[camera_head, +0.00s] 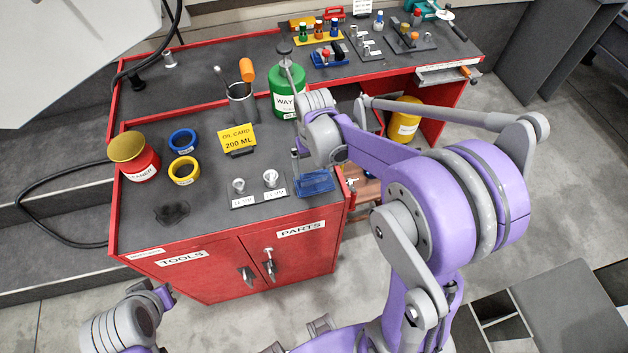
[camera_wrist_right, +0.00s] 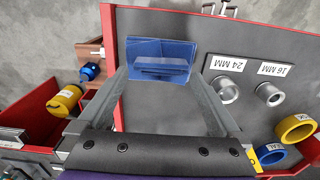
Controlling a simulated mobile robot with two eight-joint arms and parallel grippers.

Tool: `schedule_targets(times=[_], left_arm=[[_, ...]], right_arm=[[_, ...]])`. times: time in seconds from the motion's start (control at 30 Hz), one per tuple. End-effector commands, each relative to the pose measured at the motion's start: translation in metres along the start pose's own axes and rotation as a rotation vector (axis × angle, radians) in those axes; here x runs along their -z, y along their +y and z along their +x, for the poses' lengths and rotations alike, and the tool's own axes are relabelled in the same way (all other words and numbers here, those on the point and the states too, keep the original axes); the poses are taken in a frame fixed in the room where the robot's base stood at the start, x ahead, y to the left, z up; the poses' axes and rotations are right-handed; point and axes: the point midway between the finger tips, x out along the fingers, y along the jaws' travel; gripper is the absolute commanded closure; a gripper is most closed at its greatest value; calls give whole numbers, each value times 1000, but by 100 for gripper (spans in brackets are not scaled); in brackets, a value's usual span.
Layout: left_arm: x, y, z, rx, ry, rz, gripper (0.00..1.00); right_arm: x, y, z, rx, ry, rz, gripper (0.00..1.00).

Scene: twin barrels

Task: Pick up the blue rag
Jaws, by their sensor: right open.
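The blue rag (camera_head: 316,182) lies at the front right corner of the red workbench's dark top (camera_head: 215,205), by the edge. In the right wrist view the rag (camera_wrist_right: 160,58) looks like a folded blue square with a raised strip across its middle. My right gripper (camera_head: 312,168) is open above the rag. In the wrist view its fingers (camera_wrist_right: 160,82) stand apart on either side of the rag, and nothing is held. I cannot tell whether the fingertips touch the rag or the bench. My left arm shows at the lower left; its gripper is out of sight.
Two sockets (camera_head: 254,183) stand beside the rag on labelled plates. A green canister (camera_head: 286,92) and a dark cup of tools (camera_head: 242,103) stand behind. Blue (camera_head: 183,141) and yellow (camera_head: 184,171) tape rolls and a red cleaner container (camera_head: 135,160) are at left.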

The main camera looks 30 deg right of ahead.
Motion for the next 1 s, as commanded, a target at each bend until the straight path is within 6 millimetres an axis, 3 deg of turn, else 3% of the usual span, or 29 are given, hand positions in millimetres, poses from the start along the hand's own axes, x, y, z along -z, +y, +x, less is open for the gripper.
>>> schedule_targets(times=[0.17,0.43,0.8,0.83,0.87,1.0], left_arm=[[-1,0,1,0,-1,0,100],[-1,0,1,0,-1,0,100],[-1,0,1,0,-1,0,100],[-1,0,1,0,-1,0,100],[-1,0,1,0,-1,0,100],[-1,0,1,0,-1,0,100]], right_arm=[[0,0,21,0,0,0,0],[0,0,23,0,0,0,2],[0,0,23,0,0,0,68],[0,0,23,0,0,0,70],[0,0,23,0,0,0,79],[0,0,23,0,0,0,79]])
